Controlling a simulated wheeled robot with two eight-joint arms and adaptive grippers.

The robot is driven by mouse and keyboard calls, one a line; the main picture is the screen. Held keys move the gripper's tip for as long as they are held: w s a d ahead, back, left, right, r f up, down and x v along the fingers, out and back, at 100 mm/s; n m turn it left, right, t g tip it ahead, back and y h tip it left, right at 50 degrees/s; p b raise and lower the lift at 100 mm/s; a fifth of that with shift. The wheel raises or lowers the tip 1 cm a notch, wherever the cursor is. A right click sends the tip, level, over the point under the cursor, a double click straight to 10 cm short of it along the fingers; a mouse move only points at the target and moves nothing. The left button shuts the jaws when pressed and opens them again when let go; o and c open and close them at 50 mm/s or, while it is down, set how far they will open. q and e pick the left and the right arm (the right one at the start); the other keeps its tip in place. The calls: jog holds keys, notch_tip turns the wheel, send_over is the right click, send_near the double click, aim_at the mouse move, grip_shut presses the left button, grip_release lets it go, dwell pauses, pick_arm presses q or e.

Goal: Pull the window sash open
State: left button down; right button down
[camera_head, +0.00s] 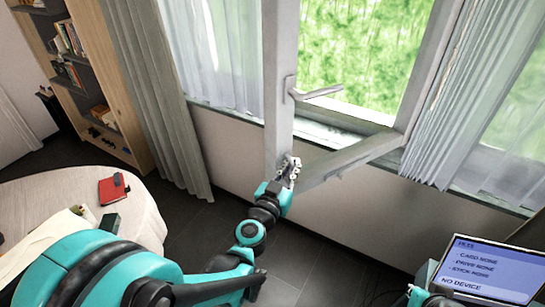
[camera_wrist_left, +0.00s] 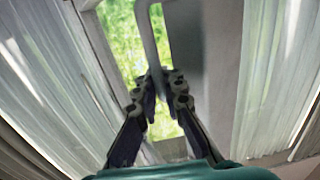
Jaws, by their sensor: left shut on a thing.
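The grey-framed window sash (camera_head: 280,60) stands swung into the room, with its lower rail (camera_head: 350,160) running back right to the window frame. Its lever handle (camera_head: 318,92) sticks out to the right, above my left gripper. My left gripper (camera_head: 290,163) is at the lower free corner of the sash and is shut on its edge. In the left wrist view, the gripper's fingers (camera_wrist_left: 160,78) meet near a pale bar, with the grey sash panel (camera_wrist_left: 203,65) behind. The exact contact is hard to see. A small part of my right gripper (camera_head: 413,292) seems to show at the bottom edge; its jaws are unclear.
Sheer curtains (camera_head: 445,110) hang on both sides of the window, and a grey drape (camera_head: 155,90) at left. A round table (camera_head: 150,220) with a red book (camera_head: 113,189) stands at left, near a bookshelf (camera_head: 125,75). A screen (camera_head: 490,268) is at lower right.

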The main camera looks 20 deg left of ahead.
pick_arm(q)
jog(key=s+d, duration=0.2)
jog(key=d, duration=0.1)
jog(key=s+d, duration=0.1)
jog(key=shift+d, duration=0.35)
pick_arm(e)
jog(key=shift+s+d+r, duration=0.1)
jog(key=shift+s+d, duration=0.05)
jog(key=shift+s, duration=0.1)
pick_arm(q)
jog(key=c, duration=1.9)
grip_release()
jog(key=shift+s+a, duration=0.1)
jog(key=shift+s, duration=0.05)
pick_arm(e)
jog(key=shift+s, duration=0.1)
